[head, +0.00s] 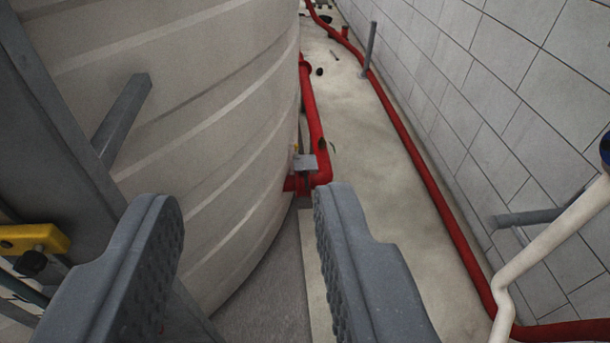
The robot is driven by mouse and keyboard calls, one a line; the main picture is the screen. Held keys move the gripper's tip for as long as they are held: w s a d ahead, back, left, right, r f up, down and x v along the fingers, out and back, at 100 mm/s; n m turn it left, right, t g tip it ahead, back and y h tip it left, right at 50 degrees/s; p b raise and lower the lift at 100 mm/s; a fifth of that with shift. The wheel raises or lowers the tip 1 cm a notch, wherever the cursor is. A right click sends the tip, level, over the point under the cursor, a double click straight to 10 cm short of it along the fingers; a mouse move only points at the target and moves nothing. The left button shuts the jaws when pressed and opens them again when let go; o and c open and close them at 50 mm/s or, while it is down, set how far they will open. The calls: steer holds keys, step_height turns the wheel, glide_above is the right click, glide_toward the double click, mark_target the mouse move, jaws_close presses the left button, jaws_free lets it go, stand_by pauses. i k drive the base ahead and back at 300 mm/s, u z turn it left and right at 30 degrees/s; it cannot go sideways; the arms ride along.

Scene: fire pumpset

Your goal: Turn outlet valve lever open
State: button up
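My gripper (248,203) is open and empty. Its two grey ribbed fingers stand wide apart in the lower part of the head view. Beyond them, a red pipe (313,115) runs along the foot of a large cream ribbed tank (215,110). A small grey plate-like part (305,162) with a little yellow beside it sits at the near bend of this pipe, by the tank. I cannot tell whether it is the outlet valve lever or which way a lever is turned. The gripper touches nothing visible.
A long red pipe (415,160) runs along the tiled wall (500,90). A white pipe (550,240) slants at the right, with a blue part (605,148) at the edge. A yellow part (35,238) and grey frame stand at left. Floor (365,175) between is largely clear.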

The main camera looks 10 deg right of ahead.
mark_target(306, 182)
steer(key=k, duration=0.55)
steer(key=z, duration=0.65)
steer(key=i, duration=2)
steer(key=u, duration=0.6)
steer(key=i, duration=0.65)
steer(key=u, duration=0.5)
steer(key=k, duration=0.9)
steer(key=u, duration=0.2)
steer(key=i, duration=0.9)
steer(key=z, duration=0.1)
